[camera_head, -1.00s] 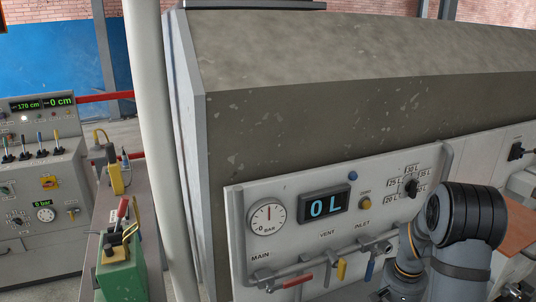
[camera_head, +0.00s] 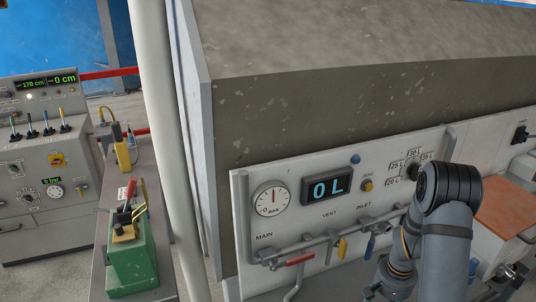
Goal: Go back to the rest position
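My arm (camera_head: 450,225) stands at the lower right, in front of the right part of the white valve panel (camera_head: 300,190). Its grey links and dark joint cover part of the panel's right side. My gripper cannot be made out with certainty in this view. The panel has a round gauge (camera_head: 271,201), a display (camera_head: 326,187) reading 0 L, and a selector dial (camera_head: 414,168) partly behind my arm. Below are a red-handled valve (camera_head: 299,259), a yellow-handled valve (camera_head: 342,248) and a blue-handled valve (camera_head: 371,246).
A large concrete-grey mould (camera_head: 330,120) rises behind the panel. A pale vertical post (camera_head: 160,100) stands left of it. A bench holds a green lever device (camera_head: 133,258) and a yellow tool (camera_head: 122,155). A grey control console (camera_head: 45,165) stands at far left. An orange-brown board (camera_head: 507,208) lies at right.

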